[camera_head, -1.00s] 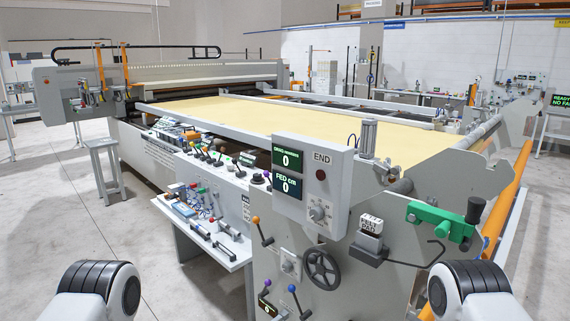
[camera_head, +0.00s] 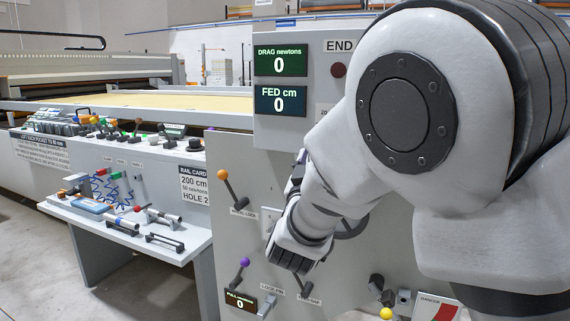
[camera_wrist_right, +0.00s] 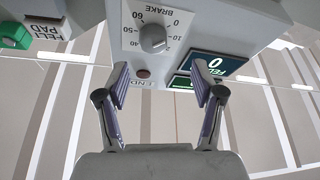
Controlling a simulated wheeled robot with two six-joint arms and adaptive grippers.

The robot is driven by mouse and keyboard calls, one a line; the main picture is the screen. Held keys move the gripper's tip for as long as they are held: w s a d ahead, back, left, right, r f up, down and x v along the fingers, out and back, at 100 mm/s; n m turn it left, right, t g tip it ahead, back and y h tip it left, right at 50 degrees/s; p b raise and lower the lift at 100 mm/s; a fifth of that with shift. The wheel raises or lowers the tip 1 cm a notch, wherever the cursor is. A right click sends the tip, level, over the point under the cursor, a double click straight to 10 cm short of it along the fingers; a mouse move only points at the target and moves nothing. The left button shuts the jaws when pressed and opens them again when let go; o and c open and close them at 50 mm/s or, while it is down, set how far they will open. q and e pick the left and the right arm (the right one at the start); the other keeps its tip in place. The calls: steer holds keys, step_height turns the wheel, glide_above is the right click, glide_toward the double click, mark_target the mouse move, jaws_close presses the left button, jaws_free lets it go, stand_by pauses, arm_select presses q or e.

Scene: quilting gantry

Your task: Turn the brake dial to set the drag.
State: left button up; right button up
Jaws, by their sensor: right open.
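The grey brake dial (camera_wrist_right: 153,38) shows in the right wrist view on a pale panel, with a printed scale running from 0 to 60 and the word BRAKE. Its exact setting is too small to tell. My right gripper (camera_wrist_right: 158,80) is open and empty, its two fingers reaching toward the panel, with the dial beyond the fingertips and apart from them. In the head view my right arm hides the dial and most of the gripper. The drag display (camera_head: 280,61) reads 0. My left gripper is not in view.
The FED display (camera_head: 281,100) reads 0 on the same control box. A dark red END button (camera_head: 339,70) sits beside the displays. An orange-knobbed lever (camera_head: 226,183) and a purple-knobbed lever (camera_head: 241,270) project from the lower panel. A tool shelf (camera_head: 120,238) stands at left.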

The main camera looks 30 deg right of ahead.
steer(key=x, duration=0.8)
steer(key=shift+s+d, duration=0.35)
steer(key=shift+r, duration=0.1)
steer(key=c, duration=1.1)
